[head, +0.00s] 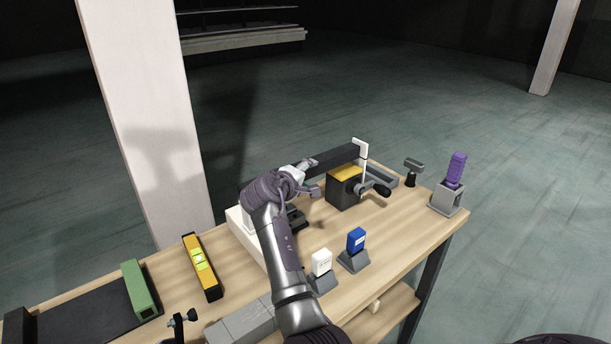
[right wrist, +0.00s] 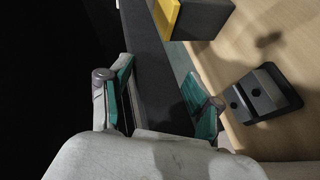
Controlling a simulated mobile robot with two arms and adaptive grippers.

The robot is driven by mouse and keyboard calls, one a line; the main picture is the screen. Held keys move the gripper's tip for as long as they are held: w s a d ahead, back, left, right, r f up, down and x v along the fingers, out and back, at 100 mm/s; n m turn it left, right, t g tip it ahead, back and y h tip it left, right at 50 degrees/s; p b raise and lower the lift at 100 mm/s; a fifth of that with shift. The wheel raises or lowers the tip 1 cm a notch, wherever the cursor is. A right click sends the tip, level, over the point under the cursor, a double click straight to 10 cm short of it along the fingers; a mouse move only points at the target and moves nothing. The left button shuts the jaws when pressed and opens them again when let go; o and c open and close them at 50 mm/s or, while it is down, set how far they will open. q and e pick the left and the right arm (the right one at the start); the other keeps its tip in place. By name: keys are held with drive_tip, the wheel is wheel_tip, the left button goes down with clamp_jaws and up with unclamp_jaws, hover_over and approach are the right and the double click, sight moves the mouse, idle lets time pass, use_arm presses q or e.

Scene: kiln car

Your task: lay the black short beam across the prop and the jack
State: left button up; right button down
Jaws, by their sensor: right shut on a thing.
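The black short beam (head: 336,159) runs from my right gripper (head: 304,182) toward the back right, with a white piece (head: 362,149) at its far end. The gripper is shut on the beam; the right wrist view shows the beam (right wrist: 153,65) between its teal fingers (right wrist: 163,98). The jack (head: 342,190) is a dark box with a yellow top and a side crank. The beam passes along the far side of the yellow top (right wrist: 167,14); I cannot tell whether they touch. No prop is clearly identifiable; my arm hides part of that area. My left gripper is out of view.
A white block (head: 240,226) stands left of my arm. A dark two-hole base (right wrist: 260,95) lies near the gripper. White (head: 321,263) and blue (head: 356,240) blocks sit on grey stands in front. A purple piece (head: 456,170) stands at right. The front right tabletop is clear.

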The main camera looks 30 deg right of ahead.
drive_tip(key=shift+f, duration=0.15)
idle(0.6)
drive_tip(key=shift+c, duration=0.8)
unclamp_jaws()
drive_tip(key=shift+s+f, duration=0.1)
drive_tip(key=shift+f, duration=0.15)
drive_tip(key=shift+a+r, duration=0.15)
drive_tip(key=shift+r, duration=0.05)
